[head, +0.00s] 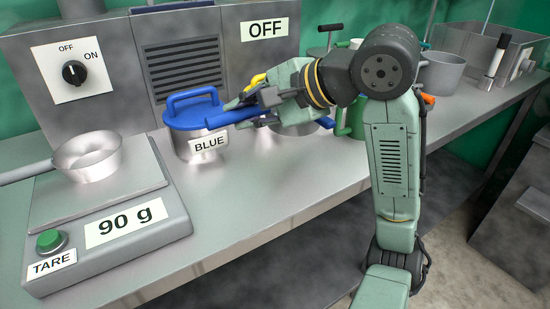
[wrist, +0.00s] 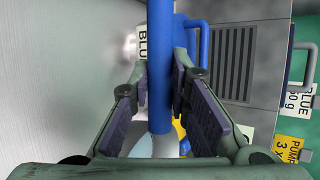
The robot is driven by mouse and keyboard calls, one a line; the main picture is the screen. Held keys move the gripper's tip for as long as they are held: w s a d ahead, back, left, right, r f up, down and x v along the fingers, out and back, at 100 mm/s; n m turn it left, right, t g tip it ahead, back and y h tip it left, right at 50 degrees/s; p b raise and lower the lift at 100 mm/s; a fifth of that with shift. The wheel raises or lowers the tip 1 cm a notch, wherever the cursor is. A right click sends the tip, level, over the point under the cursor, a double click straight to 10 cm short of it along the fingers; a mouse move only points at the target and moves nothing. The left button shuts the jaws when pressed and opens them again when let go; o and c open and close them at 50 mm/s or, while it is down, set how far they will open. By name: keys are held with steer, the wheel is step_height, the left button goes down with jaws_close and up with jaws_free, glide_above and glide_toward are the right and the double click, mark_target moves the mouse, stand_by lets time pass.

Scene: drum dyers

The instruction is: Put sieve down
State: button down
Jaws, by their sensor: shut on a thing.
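My gripper (head: 243,106) is shut on a blue handle (head: 222,121), held in the air above the bench, in front of the machine. In the wrist view the blue handle (wrist: 160,70) runs up and down the picture between the two dark finger pads. Whether a sieve's mesh is joined to this handle cannot be told; my gripper hides part of it. A shiny metal rim (head: 312,127) shows just behind and below my gripper, but I cannot tell whether it belongs to the held thing.
A metal pot with a blue lid, labelled BLUE (head: 205,146), stands left of my gripper. A scale (head: 145,225) reading 90 g bears a round metal pan (head: 88,160). Green and grey vessels (head: 441,73) stand at the right. The bench front (head: 270,178) is clear.

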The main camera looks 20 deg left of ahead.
step_height(320, 180, down, 10)
steer(key=shift+r, duration=0.1)
stand_by(0.4)
steer(key=c, duration=1.5)
jaws_free()
steer(key=v, duration=1.2)
steer(key=shift+r, duration=0.1)
